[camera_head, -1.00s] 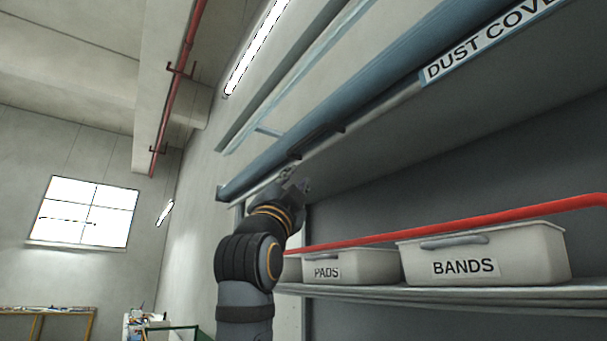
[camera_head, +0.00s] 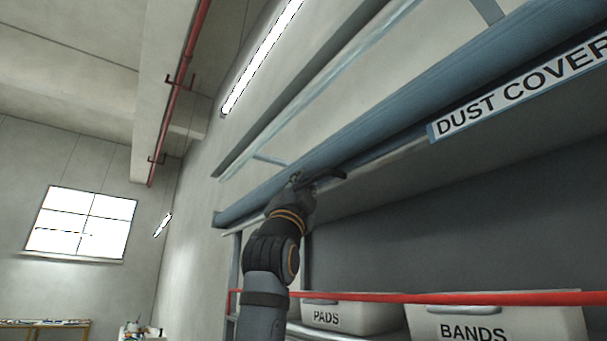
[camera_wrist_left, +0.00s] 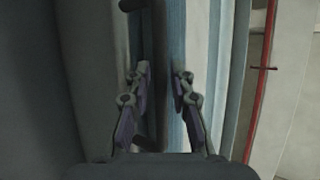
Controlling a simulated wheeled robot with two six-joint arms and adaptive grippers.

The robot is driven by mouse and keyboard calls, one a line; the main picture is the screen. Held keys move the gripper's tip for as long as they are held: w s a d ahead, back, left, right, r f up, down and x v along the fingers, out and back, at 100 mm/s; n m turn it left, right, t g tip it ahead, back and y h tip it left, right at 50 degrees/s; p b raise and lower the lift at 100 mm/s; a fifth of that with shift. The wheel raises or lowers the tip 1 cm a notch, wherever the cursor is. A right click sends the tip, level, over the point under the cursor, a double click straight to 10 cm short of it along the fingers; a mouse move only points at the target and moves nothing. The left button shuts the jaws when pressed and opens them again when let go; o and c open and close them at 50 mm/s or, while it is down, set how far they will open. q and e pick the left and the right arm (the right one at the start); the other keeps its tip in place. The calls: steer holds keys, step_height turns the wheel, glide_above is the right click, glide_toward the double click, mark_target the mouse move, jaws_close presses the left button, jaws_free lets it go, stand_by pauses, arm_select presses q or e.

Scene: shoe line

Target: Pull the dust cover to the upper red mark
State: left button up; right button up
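The dust cover (camera_head: 400,112) is a blue-grey roll across the top of the shelf unit, with a label reading DUST COVER (camera_head: 520,88). A black handle (camera_head: 330,176) sits at its lower edge, left of the label. My left gripper (camera_head: 300,184) is at the left end of this handle. In the left wrist view, the dark handle bar (camera_wrist_left: 160,45) runs between the two fingers of the left gripper (camera_wrist_left: 161,75). Narrow gaps show beside the bar, so the fingers look open around it. A red bar (camera_head: 450,298) crosses the shelf front; no separate upper red mark is discernible. My right gripper is out of view.
Bins labelled PADS (camera_head: 350,316) and BANDS (camera_head: 500,322) stand behind the red bar. A light-blue rail (camera_head: 330,85) runs along the wall above the cover. A red pipe (camera_head: 178,95) and a window (camera_head: 82,222) are far left. Space left of the unit looks free.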

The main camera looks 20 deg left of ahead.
arm_select(q)
steer(key=shift+w+f, duration=0.1)
steer(key=shift+w, duration=0.05)
jaws_close()
